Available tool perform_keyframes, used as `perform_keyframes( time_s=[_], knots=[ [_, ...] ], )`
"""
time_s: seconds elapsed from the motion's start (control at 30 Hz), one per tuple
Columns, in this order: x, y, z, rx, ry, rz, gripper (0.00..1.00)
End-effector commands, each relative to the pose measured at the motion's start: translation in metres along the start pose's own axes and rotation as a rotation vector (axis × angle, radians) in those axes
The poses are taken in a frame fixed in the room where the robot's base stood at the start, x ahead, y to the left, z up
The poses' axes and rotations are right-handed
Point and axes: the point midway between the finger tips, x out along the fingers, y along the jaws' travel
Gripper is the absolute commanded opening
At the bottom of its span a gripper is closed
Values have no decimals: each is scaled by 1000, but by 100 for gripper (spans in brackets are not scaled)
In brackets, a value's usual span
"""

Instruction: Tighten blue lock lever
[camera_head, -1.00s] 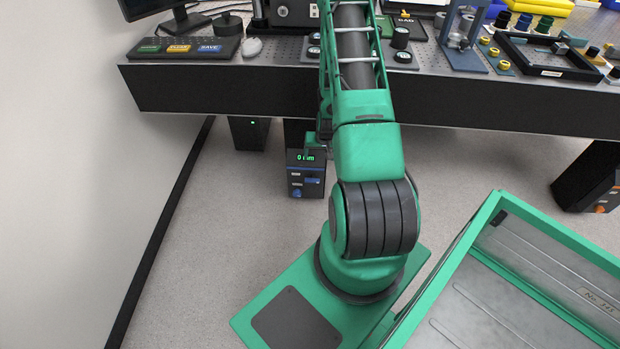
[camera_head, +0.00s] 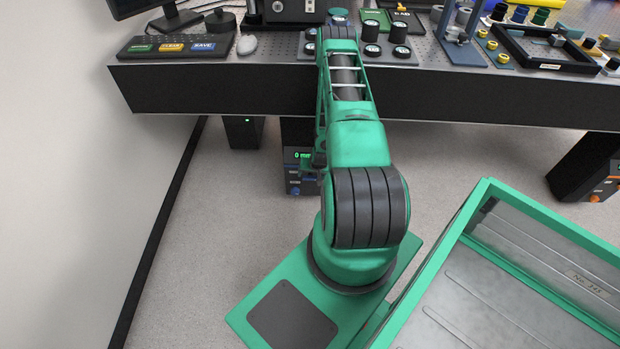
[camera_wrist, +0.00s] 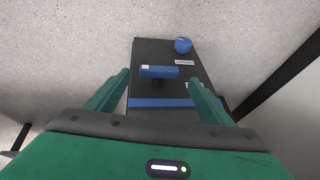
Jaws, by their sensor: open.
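The blue lock lever (camera_wrist: 160,71) is a short blue bar with a pale patch at its left end. It is mounted on the face of a dark box (camera_wrist: 140,52). In the wrist view it lies between the two green fingers of my gripper (camera_wrist: 158,79), near the tips. The gripper is open, and I cannot tell whether either finger touches the lever. A round blue knob (camera_wrist: 183,45) and a white label are beyond it. In the head view, the box (camera_head: 293,187) stands under the table with a green readout, and my arm partly covers it.
The black table edge (camera_head: 450,99) overhangs the box. The table carries a keyboard (camera_head: 178,46), mouse and optical parts. A wall closes the left side. Another box (camera_head: 588,170) with an orange control stands at the right. Carpet is clear around the box.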

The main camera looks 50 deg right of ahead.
Motion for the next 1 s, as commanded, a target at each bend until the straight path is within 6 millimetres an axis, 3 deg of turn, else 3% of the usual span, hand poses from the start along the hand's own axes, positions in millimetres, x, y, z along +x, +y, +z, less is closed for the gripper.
perform_keyframes(
  time_s=[0.23,0.63,0.67,0.8,0.83,1.0],
  knots=[
    [30,1,-1,1,1,1,75],
    [36,1,-1,1,1,1,75],
    [36,1,-1,1,1,1,73],
    [36,1,-1,1,1,1,39],
    [36,1,-1,1,1,1,35],
    [36,0,0,-5,-1,9,35]
  ],
)
